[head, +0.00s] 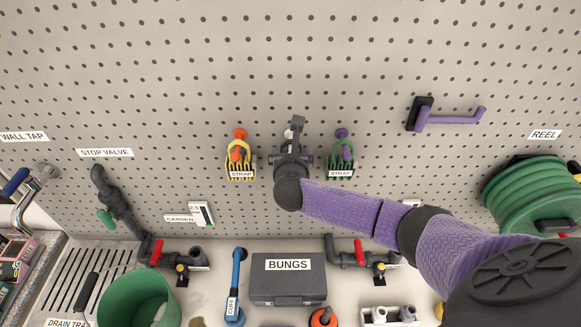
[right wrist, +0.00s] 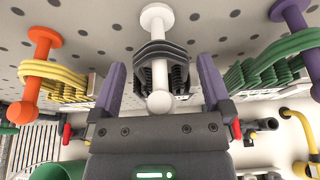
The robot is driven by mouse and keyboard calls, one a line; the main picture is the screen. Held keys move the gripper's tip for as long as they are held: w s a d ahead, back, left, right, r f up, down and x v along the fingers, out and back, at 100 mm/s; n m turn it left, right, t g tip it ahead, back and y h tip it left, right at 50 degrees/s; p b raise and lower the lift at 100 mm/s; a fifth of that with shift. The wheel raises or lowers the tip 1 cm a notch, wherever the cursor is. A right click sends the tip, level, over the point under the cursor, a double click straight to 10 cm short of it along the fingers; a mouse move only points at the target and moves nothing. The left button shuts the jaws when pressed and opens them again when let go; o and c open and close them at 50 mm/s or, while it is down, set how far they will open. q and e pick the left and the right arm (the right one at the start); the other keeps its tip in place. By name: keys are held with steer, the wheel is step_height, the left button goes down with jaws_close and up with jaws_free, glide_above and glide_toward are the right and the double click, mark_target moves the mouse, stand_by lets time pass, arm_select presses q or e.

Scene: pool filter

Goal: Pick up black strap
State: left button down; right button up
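The black strap (right wrist: 160,52) hangs in folded loops from a white peg (right wrist: 158,18) on the pegboard in the right wrist view. My right gripper (right wrist: 161,66) is open, with one purple finger on each side of the strap and a gap visible at both sides. In the head view my right gripper (head: 291,153) is at the pegboard between the yellow and green straps, and my wrist hides most of the black strap there. My left gripper is not in view.
A yellow strap (head: 240,168) on an orange peg hangs to the left, and a green strap (head: 341,165) on a purple peg hangs to the right, both close by. Below are a grey BUNGS case (head: 288,288), pipes with red valve handles, and a green bucket (head: 138,298).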

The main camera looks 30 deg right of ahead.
steer(key=shift+d, duration=0.1)
steer(key=c, duration=0.5)
jaws_close()
